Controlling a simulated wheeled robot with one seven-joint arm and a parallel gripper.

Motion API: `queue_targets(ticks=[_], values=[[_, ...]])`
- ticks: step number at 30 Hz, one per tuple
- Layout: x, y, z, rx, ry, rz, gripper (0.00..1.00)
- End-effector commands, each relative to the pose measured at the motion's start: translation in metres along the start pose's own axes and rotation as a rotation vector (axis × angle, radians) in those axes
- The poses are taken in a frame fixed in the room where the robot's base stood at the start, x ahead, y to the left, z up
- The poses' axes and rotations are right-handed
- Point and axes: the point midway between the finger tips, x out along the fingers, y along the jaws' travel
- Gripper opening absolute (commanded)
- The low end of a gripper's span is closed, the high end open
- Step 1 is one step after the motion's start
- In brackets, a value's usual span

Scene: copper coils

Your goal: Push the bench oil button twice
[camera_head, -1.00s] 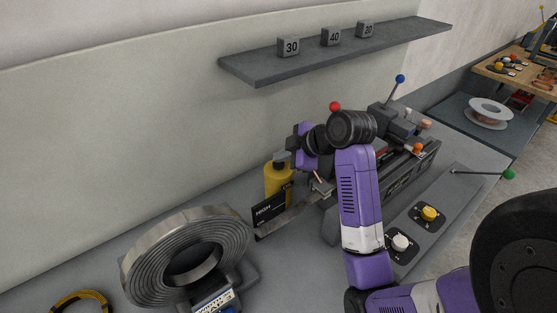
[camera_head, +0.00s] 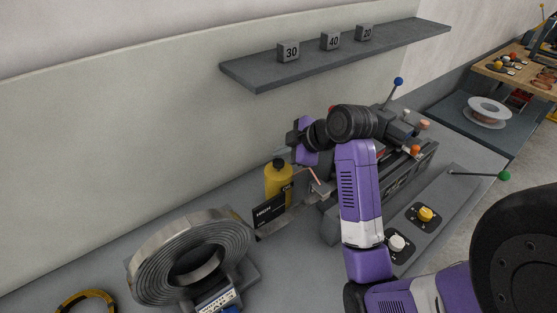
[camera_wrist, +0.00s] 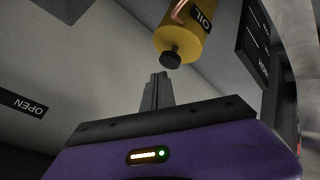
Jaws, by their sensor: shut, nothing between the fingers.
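The yellow oil bottle (camera_head: 278,184) stands on the bench by the wall, with a round black cap (camera_head: 279,163) on top. In the wrist view the bottle (camera_wrist: 180,38) shows its OIL label and its cap (camera_wrist: 170,60) faces my gripper. My gripper (camera_wrist: 160,78) is shut and empty, its fingertips close beside the cap in that view; a small gap seems to show. In the head view my purple hand is above and right of the bottle; its fingertips are hard to make out.
A black sign (camera_head: 269,209) stands right in front of the bottle. A large metal coil (camera_head: 190,250) is at the lower left. A bench machine (camera_head: 400,178) lies to the right, with yellow (camera_head: 426,214) and white (camera_head: 397,243) buttons in front. A shelf (camera_head: 255,76) hangs above.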

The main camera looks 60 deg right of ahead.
Motion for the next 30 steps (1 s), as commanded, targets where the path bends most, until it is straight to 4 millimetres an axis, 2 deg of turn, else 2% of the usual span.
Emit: queue_targets(ticks=[8, 23, 30], values=[[-0.004, 0.003, -0.003, -0.001, 0.001, 0.001, 0.0], [-0.034, 0.025, -0.025, -0.002, 0.001, 0.001, 0.0], [-0.035, 0.025, -0.026, -0.001, 0.001, 0.0, 0.0]])
